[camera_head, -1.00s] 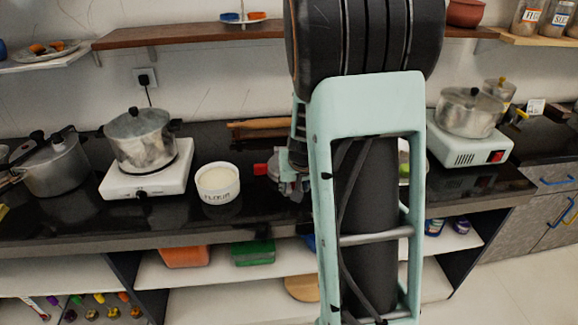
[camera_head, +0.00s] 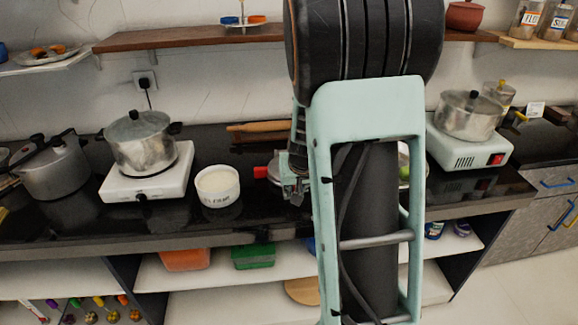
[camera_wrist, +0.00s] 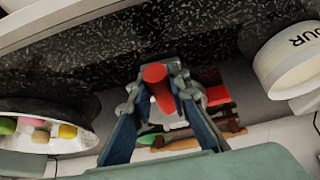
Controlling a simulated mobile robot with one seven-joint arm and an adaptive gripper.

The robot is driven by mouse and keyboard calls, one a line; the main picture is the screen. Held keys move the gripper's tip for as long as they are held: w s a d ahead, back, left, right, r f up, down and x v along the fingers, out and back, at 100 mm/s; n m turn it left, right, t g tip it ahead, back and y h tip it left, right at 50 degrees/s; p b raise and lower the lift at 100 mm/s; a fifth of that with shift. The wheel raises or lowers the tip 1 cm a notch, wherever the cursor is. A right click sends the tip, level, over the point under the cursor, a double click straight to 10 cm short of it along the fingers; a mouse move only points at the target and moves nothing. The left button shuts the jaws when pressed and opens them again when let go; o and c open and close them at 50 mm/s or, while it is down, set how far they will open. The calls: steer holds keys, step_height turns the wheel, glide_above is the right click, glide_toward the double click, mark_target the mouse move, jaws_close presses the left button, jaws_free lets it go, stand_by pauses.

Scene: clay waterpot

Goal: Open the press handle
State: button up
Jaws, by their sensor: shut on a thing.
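The press has red parts. In the wrist view a red handle end (camera_wrist: 155,73) sits between the fingertips of my gripper (camera_wrist: 158,80), and a second red part (camera_wrist: 218,95) lies to its right. My gripper is shut on the red handle end. In the head view my gripper (camera_head: 294,182) is low over the black counter, left of my arm, with a red part of the press (camera_head: 261,172) just left of it. The rest of the press is mostly hidden by my gripper and arm.
A white flour bowl (camera_head: 217,186) stands close left of my gripper. A pot (camera_head: 139,143) on a white stove is further left. A rolling pin (camera_head: 262,126) lies behind. A plate of colored pieces (camera_wrist: 45,128) shows at left in the wrist view. Another stove (camera_head: 470,145) stands right.

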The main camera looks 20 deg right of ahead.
steer(key=shift+w+d+r+p, duration=0.1)
steer(key=shift+w+r+p, duration=0.1)
steer(key=shift+r+p, duration=0.6)
steer(key=shift+w+r+p, duration=0.2)
steer(key=shift+r+p, duration=0.35)
steer(key=shift+r, duration=0.45)
steer(key=shift+w+d+r+p, duration=0.1)
steer(key=shift+w+r+p, duration=0.25)
steer(key=shift+r+p, duration=0.4)
steer(key=shift+w+d+r+p, duration=0.1)
steer(key=shift+w+r+p, duration=0.35)
steer(key=shift+r, duration=0.45)
steer(key=shift+s, duration=0.1)
steer(key=shift+w+r+p, duration=0.25)
steer(key=shift+r+p, duration=0.25)
steer(key=shift+r, duration=0.1)
steer(key=shift+w+d+r+p, duration=0.25)
steer(key=shift+w+r+p, duration=0.4)
steer(key=shift+r, duration=0.3)
